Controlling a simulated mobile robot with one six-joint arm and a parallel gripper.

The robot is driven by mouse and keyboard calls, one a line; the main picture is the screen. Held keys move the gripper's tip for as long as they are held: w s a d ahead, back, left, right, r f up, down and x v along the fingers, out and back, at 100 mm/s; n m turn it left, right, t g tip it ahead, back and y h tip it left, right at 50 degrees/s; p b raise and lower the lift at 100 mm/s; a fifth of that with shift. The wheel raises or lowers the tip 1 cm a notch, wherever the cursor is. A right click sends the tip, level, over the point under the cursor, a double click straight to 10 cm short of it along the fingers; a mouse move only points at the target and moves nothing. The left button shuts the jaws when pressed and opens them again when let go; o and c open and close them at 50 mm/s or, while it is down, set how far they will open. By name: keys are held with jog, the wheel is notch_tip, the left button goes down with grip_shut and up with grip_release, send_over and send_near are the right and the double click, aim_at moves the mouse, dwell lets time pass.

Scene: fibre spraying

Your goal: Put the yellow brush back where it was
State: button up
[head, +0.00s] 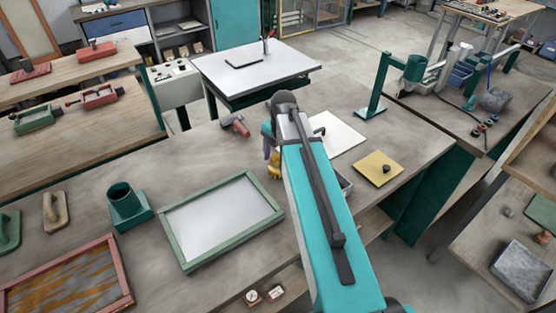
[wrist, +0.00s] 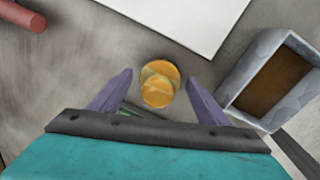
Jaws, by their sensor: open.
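The yellow brush (wrist: 160,84) is seen from above in the wrist view as a rounded orange-yellow shape between my two purple fingers. A gap shows on each side, and the fingers do not visibly touch it. My gripper (wrist: 160,78) is open. In the head view, the yellow brush (head: 274,170) shows low beside the purple fingers of my gripper (head: 269,153), just left of my teal arm. My arm hides part of the bench around it. I cannot tell whether the brush is upright or what its underside rests on.
A white sheet (head: 338,134) lies behind and right of the brush. A grey-rimmed tray (wrist: 232,86) with a brown inside stands close on the right. A red-handled tool (head: 235,125) lies to the left. A green-framed panel (head: 222,215) and a yellow plate (head: 367,165) lie farther off.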

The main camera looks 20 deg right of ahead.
jog(key=shift+r, duration=0.2)
jog(key=shift+s+d+r+b, duration=0.15)
jog(key=shift+r+b, duration=0.55)
jog(key=shift+r, duration=1.8)
jog(key=shift+s+d+r+b, duration=0.1)
jog(key=shift+r+b, duration=0.55)
jog(key=shift+r, duration=1.85)
jog(key=shift+s+r, duration=0.15)
jog(key=shift+r, duration=0.65)
